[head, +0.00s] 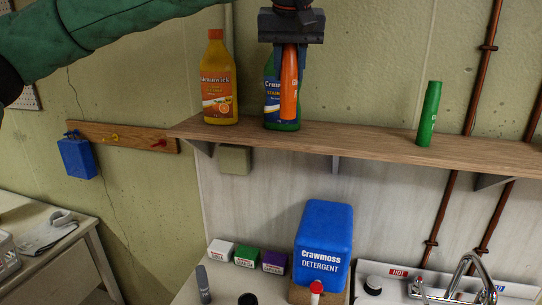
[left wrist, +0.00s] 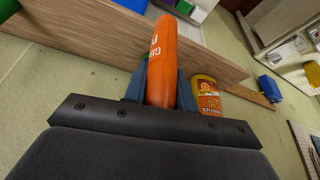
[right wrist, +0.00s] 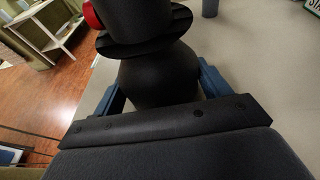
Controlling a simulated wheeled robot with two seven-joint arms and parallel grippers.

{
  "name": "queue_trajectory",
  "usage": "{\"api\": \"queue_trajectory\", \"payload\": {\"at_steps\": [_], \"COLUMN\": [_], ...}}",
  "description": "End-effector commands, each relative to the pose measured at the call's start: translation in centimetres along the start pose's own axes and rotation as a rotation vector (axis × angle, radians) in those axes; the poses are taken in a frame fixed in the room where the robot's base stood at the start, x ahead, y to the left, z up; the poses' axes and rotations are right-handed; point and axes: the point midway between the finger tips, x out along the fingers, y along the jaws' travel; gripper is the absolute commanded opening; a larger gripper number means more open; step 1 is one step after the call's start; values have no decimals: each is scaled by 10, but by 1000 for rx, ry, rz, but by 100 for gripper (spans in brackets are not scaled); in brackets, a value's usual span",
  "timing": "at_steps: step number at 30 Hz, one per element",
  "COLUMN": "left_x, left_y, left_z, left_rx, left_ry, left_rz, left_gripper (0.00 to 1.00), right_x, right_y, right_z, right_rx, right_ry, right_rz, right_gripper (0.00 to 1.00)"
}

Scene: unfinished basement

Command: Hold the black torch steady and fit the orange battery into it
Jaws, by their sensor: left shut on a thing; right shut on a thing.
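The orange battery (head: 289,88) is a long cylinder, upright in my left gripper (head: 292,104), in front of the shelf bottles. The left wrist view shows both fingers shut on the battery (left wrist: 162,72), whose far end extends beyond them. The black torch (right wrist: 150,40) fills the middle of the right wrist view, with a wide flange and a rounded lower part. My right gripper (right wrist: 160,84) is shut around the rounded part. The torch's far end runs out of that view. I cannot pick out the right gripper in the head view.
The wooden shelf (head: 370,143) holds a yellow bottle (head: 218,85), a green-and-blue bottle (head: 270,95) partly behind the battery, and a green cylinder (head: 429,114). Below stand a blue detergent box (head: 324,240), several small boxes, a grey tube (head: 203,283) and a tap (head: 462,275).

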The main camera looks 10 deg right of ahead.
Motion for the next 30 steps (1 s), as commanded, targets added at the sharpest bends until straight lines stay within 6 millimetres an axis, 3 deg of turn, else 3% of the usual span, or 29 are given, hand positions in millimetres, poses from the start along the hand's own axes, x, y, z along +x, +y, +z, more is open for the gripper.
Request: {"api": "queue_trajectory", "payload": {"at_steps": [8,14,21,30], "left_x": [10,60,136,211], "left_y": [-3,-19,-43,-67], "left_z": [4,29,82,163], "left_rx": [2,11,31,61], "left_ry": [-1,-3,1,0], "left_rz": [-2,-9,-8,15], "left_gripper": [1,1,1,1], "right_x": [0,0,0,0], "right_y": [0,0,0,0], "right_z": [0,0,0,0], "right_rx": [0,0,0,0], "right_ry": [0,0,0,0], "right_rz": [0,0,0,0], "right_gripper": [63,63,63,63]}}
